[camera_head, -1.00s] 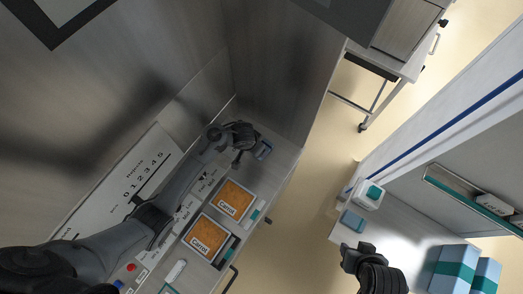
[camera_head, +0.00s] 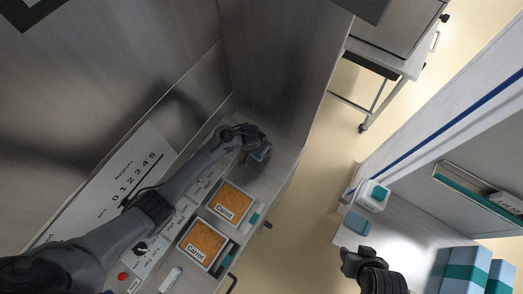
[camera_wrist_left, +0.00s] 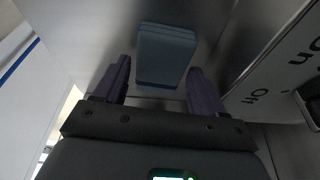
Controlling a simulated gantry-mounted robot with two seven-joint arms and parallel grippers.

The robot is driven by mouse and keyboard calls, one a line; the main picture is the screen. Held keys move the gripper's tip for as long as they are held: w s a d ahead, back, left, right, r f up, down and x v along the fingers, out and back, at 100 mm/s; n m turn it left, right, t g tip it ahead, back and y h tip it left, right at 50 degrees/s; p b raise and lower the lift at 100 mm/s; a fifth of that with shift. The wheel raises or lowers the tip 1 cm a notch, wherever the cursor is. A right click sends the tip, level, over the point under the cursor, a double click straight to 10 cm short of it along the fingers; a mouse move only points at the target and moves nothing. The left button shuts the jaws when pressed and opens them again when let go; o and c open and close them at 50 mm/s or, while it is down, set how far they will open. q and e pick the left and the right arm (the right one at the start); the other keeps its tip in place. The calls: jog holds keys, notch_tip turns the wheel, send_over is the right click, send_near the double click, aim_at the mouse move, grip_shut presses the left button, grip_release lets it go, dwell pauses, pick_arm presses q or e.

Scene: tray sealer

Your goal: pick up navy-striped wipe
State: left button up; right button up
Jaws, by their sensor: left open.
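The wipe (camera_wrist_left: 165,55) is a folded blue cloth with a darker stripe near its lower edge, seen in the left wrist view. It lies on the metal surface at the far end of the machine. In the head view the wipe (camera_head: 261,154) shows beside my left gripper (camera_head: 250,142), which partly covers it. In the left wrist view my left gripper (camera_wrist_left: 158,72) is open, its two purple fingers apart, with the wipe ahead of and between their tips. My right gripper (camera_head: 352,258) is over the right counter, away from the wipe; its jaws are unclear.
Two carrot trays (camera_head: 231,203) sit in the machine near my left arm. A tall metal wall (camera_head: 285,80) rises close behind the wipe. On the right counter are another blue cloth (camera_head: 357,222), a white tub (camera_head: 375,196) and teal-banded blue packs (camera_head: 465,270).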

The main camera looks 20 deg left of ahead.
pick_arm(q)
jog(key=shift+w+f, duration=0.15)
jog(key=shift+f, duration=0.35)
jog(key=shift+f, duration=0.1)
jog(key=c, duration=0.8)
notch_tip(320, 180, up, 9)
jog(key=p, duration=0.3)
jog(key=shift+d+f, duration=0.1)
jog(key=shift+f, duration=0.05)
jog(key=shift+r, duration=0.75)
